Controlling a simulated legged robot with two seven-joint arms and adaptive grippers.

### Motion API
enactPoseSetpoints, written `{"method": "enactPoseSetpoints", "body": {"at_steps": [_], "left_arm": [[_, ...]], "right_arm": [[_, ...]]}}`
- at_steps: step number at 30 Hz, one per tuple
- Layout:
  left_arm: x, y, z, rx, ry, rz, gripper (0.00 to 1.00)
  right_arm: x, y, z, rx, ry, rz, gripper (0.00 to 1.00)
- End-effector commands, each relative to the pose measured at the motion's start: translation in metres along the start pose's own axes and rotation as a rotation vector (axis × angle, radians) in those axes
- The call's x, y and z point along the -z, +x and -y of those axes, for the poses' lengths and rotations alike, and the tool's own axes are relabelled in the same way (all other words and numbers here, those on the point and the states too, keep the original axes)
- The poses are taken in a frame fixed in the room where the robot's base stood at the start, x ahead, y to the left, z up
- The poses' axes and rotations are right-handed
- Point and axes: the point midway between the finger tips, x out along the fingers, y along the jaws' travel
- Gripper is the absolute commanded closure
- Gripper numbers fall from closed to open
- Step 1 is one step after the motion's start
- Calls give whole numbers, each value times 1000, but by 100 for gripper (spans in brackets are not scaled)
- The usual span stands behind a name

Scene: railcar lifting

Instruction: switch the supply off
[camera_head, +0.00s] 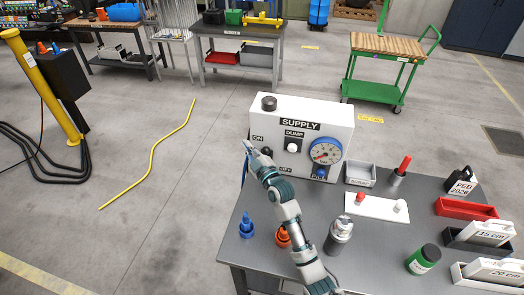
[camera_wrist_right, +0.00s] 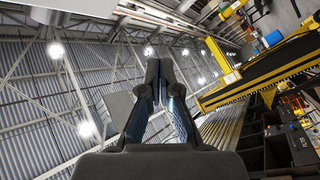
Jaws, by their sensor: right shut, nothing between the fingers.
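The white supply box (camera_head: 340,117) stands on the back left part of the dark table. Its front has ON and OFF labels at the left, a white DUMP knob (camera_head: 292,146), a blue-rimmed gauge (camera_head: 326,151) and a blue knob (camera_head: 321,172). My right gripper (camera_head: 247,146) is shut and empty, at the left edge of the box front by the ON label. It covers the area between ON and OFF, so the switch cannot be made out. The shut fingers also show in the right wrist view (camera_wrist_right: 159,75), pointing toward the ceiling. My left gripper is out of view.
The table (camera_head: 385,235) also holds a blue fitting (camera_head: 246,225), an orange fitting (camera_head: 282,237), a metal cylinder (camera_head: 338,236), a green jar (camera_head: 423,259), a white plate (camera_head: 376,207) and a red tray (camera_head: 466,209). Floor left of the table is mostly clear.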

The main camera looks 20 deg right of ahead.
Motion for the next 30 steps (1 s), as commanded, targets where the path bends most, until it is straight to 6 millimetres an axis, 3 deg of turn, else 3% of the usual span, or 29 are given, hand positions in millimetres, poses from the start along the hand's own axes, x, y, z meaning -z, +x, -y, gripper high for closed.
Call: {"method": "enactPoseSetpoints", "body": {"at_steps": [1, 3, 6, 9, 14, 27, 29, 30], "left_arm": [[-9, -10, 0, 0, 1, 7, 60], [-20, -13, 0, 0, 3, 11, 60], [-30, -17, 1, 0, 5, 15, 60], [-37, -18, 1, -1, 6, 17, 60], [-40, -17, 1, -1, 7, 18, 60], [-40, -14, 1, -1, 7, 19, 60], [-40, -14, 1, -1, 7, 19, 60], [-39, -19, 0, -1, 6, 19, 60]], "right_arm": [[-7, -12, 13, 95, -259, 64, 100], [-25, -30, 32, 207, -569, 144, 100], [-48, -54, 44, 315, -889, 230, 100], [-61, -69, 46, 369, -1066, 280, 100], [-70, -68, 48, 389, -1136, 303, 100], [-106, 9, 61, 387, -1125, 302, 100], [-110, 18, 63, 387, -1126, 301, 100], [-111, 12, 51, 386, -1130, 303, 100]]}}
